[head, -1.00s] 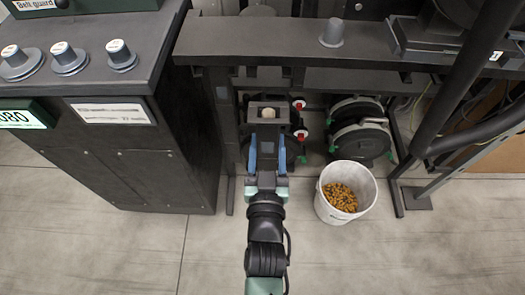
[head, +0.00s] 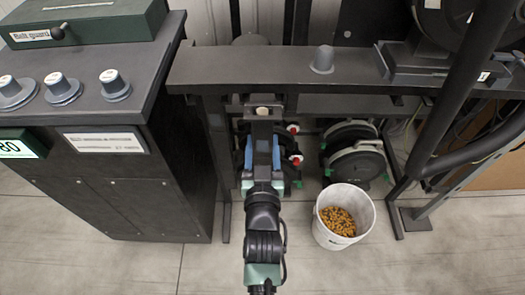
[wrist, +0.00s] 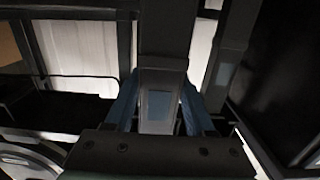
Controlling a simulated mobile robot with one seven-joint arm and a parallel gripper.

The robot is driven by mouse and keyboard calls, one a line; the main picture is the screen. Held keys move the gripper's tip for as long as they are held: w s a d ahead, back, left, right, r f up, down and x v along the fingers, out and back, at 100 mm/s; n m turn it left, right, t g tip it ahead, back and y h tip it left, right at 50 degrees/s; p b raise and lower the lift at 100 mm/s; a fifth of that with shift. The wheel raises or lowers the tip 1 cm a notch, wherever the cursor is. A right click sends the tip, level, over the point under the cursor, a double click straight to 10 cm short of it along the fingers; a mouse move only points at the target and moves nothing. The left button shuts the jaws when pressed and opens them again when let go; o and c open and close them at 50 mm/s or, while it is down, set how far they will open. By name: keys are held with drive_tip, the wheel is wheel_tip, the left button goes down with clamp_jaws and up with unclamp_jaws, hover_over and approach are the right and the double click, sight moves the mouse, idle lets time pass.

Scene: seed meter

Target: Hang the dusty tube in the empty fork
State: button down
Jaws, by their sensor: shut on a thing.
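My gripper (head: 262,148) has its two blue fingers closed on a dark upright tube (head: 263,127). The tube's wider top has a pale round spot and lies just below the beam's front edge in the head view. In the wrist view, the tube (wrist: 160,108) rises between the blue fingers of my gripper (wrist: 158,108), with a lighter grey section at the grip. I cannot make out the empty fork in either view. The tube's lower end is hidden behind my gripper.
A dark beam (head: 220,70) with a grey cone (head: 322,60) crosses above. A dark cabinet (head: 120,185) stands at left. A white bucket (head: 335,240) of yellow-brown pieces stands right of my arm. Dark round units (head: 352,160) sit behind it.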

drive_tip(key=w+b, duration=0.3)
drive_tip(key=w, duration=0.5)
drive_tip(key=shift+w, duration=0.2)
idle(0.4)
drive_tip(key=shift+w+r, duration=0.1)
idle(0.5)
drive_tip(key=shift+f+b, duration=0.45)
drive_tip(key=shift+f, duration=0.1)
idle(0.4)
drive_tip(key=shift+c, duration=0.8)
unclamp_jaws()
drive_tip(key=s+p, duration=0.1)
drive_tip(key=s, duration=0.3)
drive_tip(key=s+p, duration=0.1)
drive_tip(key=s, duration=0.3)
drive_tip(key=s+p, duration=0.1)
drive_tip(key=s, duration=0.4)
drive_tip(key=shift+r, duration=0.35)
